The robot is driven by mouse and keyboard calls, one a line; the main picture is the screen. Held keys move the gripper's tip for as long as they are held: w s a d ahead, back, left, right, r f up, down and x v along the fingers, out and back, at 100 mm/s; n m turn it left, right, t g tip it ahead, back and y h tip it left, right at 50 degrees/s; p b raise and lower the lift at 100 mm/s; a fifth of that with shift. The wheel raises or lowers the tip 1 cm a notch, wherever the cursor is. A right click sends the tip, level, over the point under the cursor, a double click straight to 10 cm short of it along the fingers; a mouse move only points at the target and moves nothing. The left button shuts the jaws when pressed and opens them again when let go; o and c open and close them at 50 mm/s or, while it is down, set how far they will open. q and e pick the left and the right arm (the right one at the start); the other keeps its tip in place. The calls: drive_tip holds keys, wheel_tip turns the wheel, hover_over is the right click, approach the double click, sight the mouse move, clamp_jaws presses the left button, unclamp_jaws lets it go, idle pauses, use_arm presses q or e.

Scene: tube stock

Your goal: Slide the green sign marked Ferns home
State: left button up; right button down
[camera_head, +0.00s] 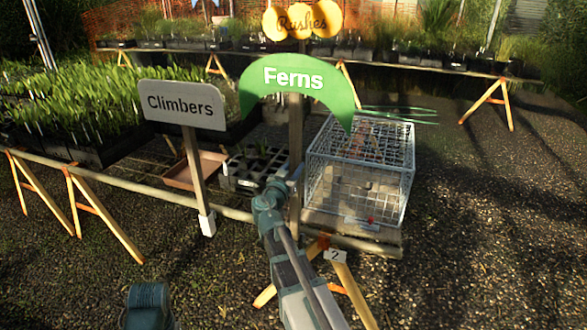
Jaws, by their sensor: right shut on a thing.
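The green arched sign marked Ferns (296,84) stands upright on a wooden post (296,135) near the middle of the head view. My right gripper (293,179) is at the lower part of this post and shut on it; its fingertips are small and partly hidden. The post's lower end is by the bench's front rail, behind my right arm, and I cannot tell whether it sits in a holder. My left gripper is not in view; only a piece of my left arm shows at the bottom.
A grey Climbers sign (182,104) stands left, its post in a white holder (207,223) at the rail. A wire cage (360,165) is close right of the Ferns post. A tag marked 2 (335,255) hangs below the rail. Behind is a yellow Rushes sign (302,20). Gravel lies clear right.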

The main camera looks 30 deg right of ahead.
drive_tip(key=shift+f, duration=0.15)
drive_tip(key=shift+f+b, duration=1.35)
drive_tip(key=shift+b, duration=0.1)
drive_tip(key=shift+f, duration=0.2)
drive_tip(key=shift+f+b, duration=1.3)
drive_tip(key=shift+b, duration=0.2)
drive_tip(key=shift+f, duration=0.15)
drive_tip(key=shift+f+b, duration=0.45)
drive_tip(key=shift+b, duration=0.1)
drive_tip(key=shift+c, duration=2)
unclamp_jaws()
